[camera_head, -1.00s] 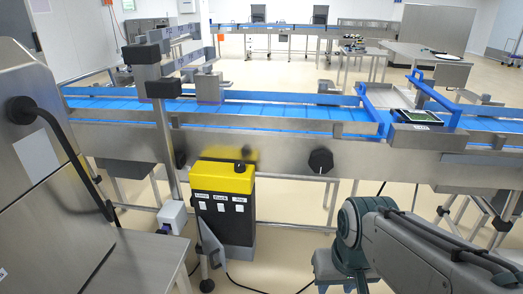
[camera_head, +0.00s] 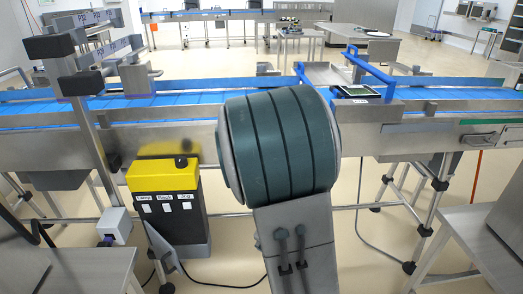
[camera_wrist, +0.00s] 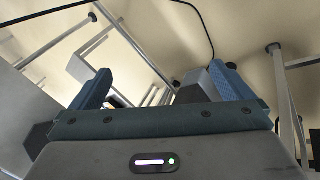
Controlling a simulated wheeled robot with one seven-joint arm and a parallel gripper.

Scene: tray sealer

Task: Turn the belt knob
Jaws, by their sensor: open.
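The conveyor (camera_head: 70,150) runs across the head view with a blue belt (camera_head: 190,107) and a steel side panel. The head view does not show my gripper. In the wrist view my gripper (camera_wrist: 163,82) is open, its two blue-padded fingers wide apart. A dark grey shape (camera_wrist: 192,86) shows beside the right finger; I cannot tell whether it is the knob. Nothing is clearly held.
A yellow-topped control box (camera_head: 162,176) with a black top knob (camera_head: 181,161) stands in front of the conveyor. Steel tables flank the bottom left (camera_head: 75,270) and right (camera_head: 485,235). A blue-railed tray station (camera_head: 368,92) sits on the belt. A cable (camera_wrist: 207,30) and metal legs show in the wrist view.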

